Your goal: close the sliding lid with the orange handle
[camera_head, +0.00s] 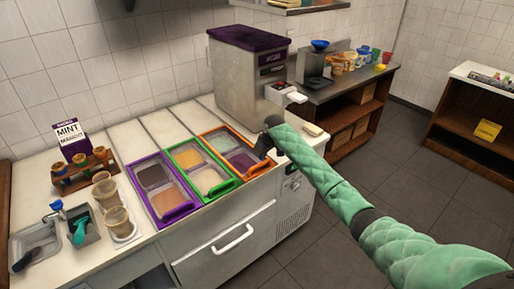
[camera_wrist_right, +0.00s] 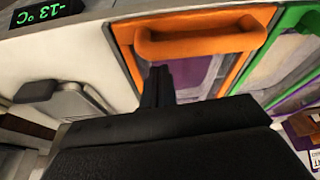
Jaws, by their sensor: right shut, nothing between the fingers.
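The orange-framed lid (camera_head: 229,136) is the rightmost of three coloured lids on the white counter unit. In the right wrist view, its thick orange handle (camera_wrist_right: 200,40) crosses the top, with a clear pane and purple contents beyond it. My right gripper (camera_wrist_right: 158,72) is shut and empty, its dark fingers close to the frame's side edge, just below the handle in that view. I cannot tell whether they touch it. In the head view, my right gripper (camera_head: 262,150) partly covers the frame's right side. My left gripper is out of view.
The green lid (camera_head: 201,173) and purple lid (camera_head: 166,193) lie left of the orange one. A grey machine with a purple top (camera_head: 246,75) stands behind. Cups, a wooden holder (camera_head: 85,171) and a metal tray (camera_head: 35,245) occupy the left counter.

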